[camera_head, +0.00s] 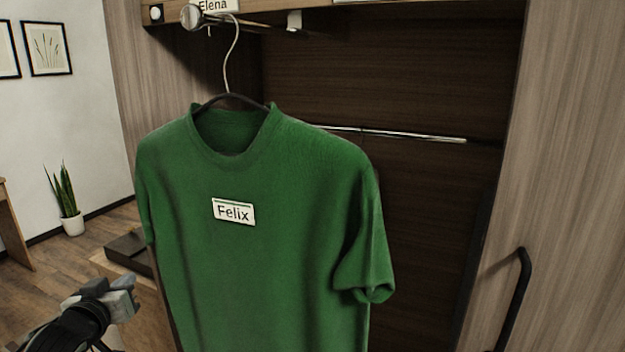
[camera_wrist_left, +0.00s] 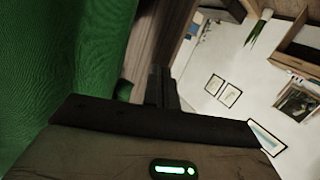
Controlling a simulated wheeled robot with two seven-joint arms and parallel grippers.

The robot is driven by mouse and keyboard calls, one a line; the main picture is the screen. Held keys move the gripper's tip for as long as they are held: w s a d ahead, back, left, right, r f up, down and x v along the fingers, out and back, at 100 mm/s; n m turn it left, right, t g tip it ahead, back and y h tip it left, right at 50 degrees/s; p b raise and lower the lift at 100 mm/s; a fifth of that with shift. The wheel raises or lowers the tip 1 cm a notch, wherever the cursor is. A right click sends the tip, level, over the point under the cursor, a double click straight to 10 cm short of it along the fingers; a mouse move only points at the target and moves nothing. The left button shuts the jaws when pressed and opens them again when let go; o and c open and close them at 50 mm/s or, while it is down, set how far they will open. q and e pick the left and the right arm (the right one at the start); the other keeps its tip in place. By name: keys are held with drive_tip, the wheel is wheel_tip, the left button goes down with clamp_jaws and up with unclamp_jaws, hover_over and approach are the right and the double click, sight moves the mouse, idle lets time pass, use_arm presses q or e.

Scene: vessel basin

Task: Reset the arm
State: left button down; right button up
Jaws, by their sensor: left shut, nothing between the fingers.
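My left gripper (camera_head: 122,293) is at the lower left in the head view, shut and empty. It is beside the left edge of a green T-shirt and looks apart from it. In the left wrist view the shut fingers (camera_wrist_left: 162,88) show at the middle, with green cloth to their left. The green T-shirt (camera_head: 270,260) hangs from a hanger at the centre of the head view and bears a "Felix" label (camera_head: 233,211). It also fills the left of the left wrist view (camera_wrist_left: 50,60). My right gripper is not in view.
The hanger (camera_head: 232,60) hangs on a short rod (camera_head: 250,25) under a shelf with an "Elena" label (camera_head: 218,5). A dark wardrobe with a metal bar (camera_head: 400,135) lies behind. A black handle (camera_head: 518,300) is at right. A potted plant (camera_head: 70,210) stands at left.

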use_arm(q)
drive_tip(key=s+d+f+m+g+h, duration=0.2)
drive_tip(key=s+d+f+m+g, duration=0.25)
drive_tip(key=s+f, duration=0.95)
drive_tip(key=s+d+f+m+g+h, duration=0.1)
drive_tip(key=s+d+f+m+g, duration=0.35)
drive_tip(key=s+f, duration=0.9)
drive_tip(key=d+r+n+t, duration=0.1)
drive_tip(key=d+n, duration=0.1)
drive_tip(key=d, duration=0.4)
drive_tip(key=s+d+r+n+t+h, duration=0.1)
drive_tip(key=d+r+n+t, duration=0.1)
drive_tip(key=d, duration=0.4)
drive_tip(key=shift+s+d, duration=0.2)
drive_tip(key=shift+s, duration=0.05)
